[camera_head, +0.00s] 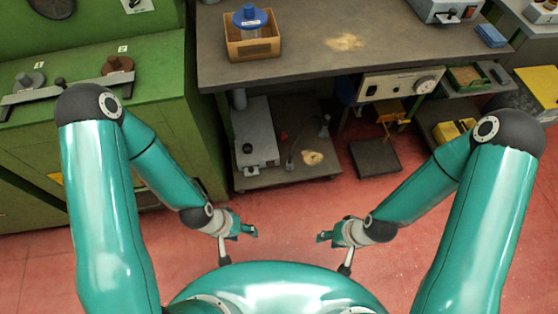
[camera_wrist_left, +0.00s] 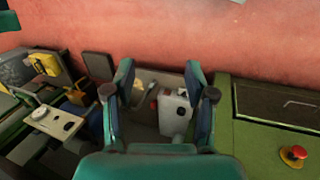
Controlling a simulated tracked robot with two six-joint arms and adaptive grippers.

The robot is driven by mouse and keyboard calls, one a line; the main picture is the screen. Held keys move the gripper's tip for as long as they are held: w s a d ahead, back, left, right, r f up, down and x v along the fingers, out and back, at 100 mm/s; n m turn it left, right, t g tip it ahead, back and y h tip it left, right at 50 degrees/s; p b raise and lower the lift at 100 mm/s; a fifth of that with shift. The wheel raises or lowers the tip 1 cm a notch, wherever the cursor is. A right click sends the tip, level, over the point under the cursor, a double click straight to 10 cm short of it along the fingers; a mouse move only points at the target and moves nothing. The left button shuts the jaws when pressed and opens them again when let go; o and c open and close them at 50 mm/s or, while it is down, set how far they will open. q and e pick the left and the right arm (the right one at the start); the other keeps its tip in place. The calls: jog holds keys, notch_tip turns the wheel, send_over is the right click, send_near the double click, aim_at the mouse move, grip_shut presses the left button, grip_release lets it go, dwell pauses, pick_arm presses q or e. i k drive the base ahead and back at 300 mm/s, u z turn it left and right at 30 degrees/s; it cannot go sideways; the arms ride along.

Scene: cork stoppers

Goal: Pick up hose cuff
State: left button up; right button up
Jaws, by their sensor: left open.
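I cannot make out a hose cuff for certain in either view. A small red piece (camera_head: 284,135) and a small grey upright piece (camera_head: 323,126) with a thin dark line near it are on the low shelf (camera_head: 270,178) under the bench. My left gripper (camera_head: 239,246) is open and empty above the red floor, in front of that shelf. In the left wrist view its two fingers (camera_wrist_left: 159,70) are spread, with the shelf and the red piece (camera_wrist_left: 153,104) seen between them. My right gripper (camera_head: 334,253) has its fingers apart, empty, to the right of the left one.
A grey box-shaped unit (camera_head: 255,135) stands on the low shelf's left. A dark bench (camera_head: 390,40) overhangs it, carrying a cardboard box (camera_head: 252,45) with a blue-topped item. A green cabinet (camera_head: 150,75) is at left. A dark slab (camera_head: 375,158) lies right. The red floor (camera_head: 290,215) is clear.

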aim_at(288, 167)
jog(key=u, duration=0.2)
jog(key=i, duration=0.2)
jog(key=u, duration=2.35)
jog(key=k, duration=0.55)
jog(key=z, duration=0.9)
jog(key=k, duration=0.75)
jog(key=z, duration=0.9)
jog(key=i, duration=1.25)
jog(key=u, duration=0.85)
